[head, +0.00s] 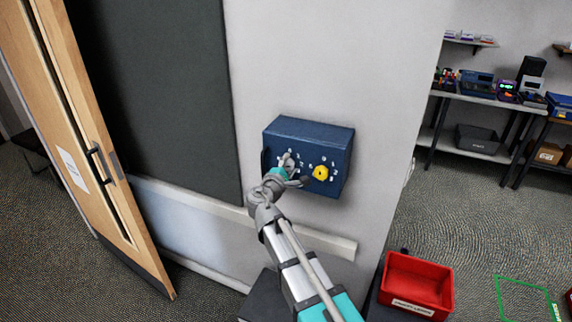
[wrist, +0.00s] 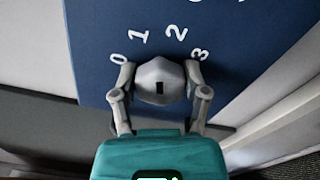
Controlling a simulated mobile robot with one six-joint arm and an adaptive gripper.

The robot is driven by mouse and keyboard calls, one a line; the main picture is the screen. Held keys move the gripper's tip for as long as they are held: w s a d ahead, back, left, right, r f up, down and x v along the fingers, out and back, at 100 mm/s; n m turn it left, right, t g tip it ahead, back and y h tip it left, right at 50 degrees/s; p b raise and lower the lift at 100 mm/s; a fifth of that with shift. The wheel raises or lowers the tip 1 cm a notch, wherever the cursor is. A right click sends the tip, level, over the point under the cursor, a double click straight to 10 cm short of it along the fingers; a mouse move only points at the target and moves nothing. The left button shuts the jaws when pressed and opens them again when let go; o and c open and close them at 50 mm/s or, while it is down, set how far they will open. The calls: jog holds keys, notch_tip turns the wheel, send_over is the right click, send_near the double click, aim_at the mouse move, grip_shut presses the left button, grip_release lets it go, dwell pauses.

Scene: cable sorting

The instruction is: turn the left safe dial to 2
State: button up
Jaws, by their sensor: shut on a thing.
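The blue safe box (head: 308,130) is fixed to the pale wall and fills the top of the wrist view (wrist: 95,45). The left dial (wrist: 160,72) is a grey, faceted knob with a small black mark on its face. White numerals 0, 1, 2 and 3 arc around its upper side. My gripper (head: 287,172) is at the left dial, with one finger on each side of the knob, shut on it. In the head view, my gripper mostly hides this dial. The right dial (head: 321,173) is yellow and free.
A dark board (head: 150,90) and a wooden door (head: 95,150) are to the left. A red bin (head: 415,285) stands at lower right. Shelves with electronics (head: 490,90) are at the far right. A pale rail (head: 330,243) runs along the wall below the box.

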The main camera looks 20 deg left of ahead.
jog(key=m, duration=0.4)
jog(key=shift+f, duration=0.1)
dwell(0.3)
jog(key=o, duration=1.2)
jog(key=shift+c, duration=0.2)
jog(key=shift+s, duration=0.1)
jog(key=s, duration=1.1)
jog(key=shift+s+a, duration=0.4)
jog(key=shift+a, duration=0.05)
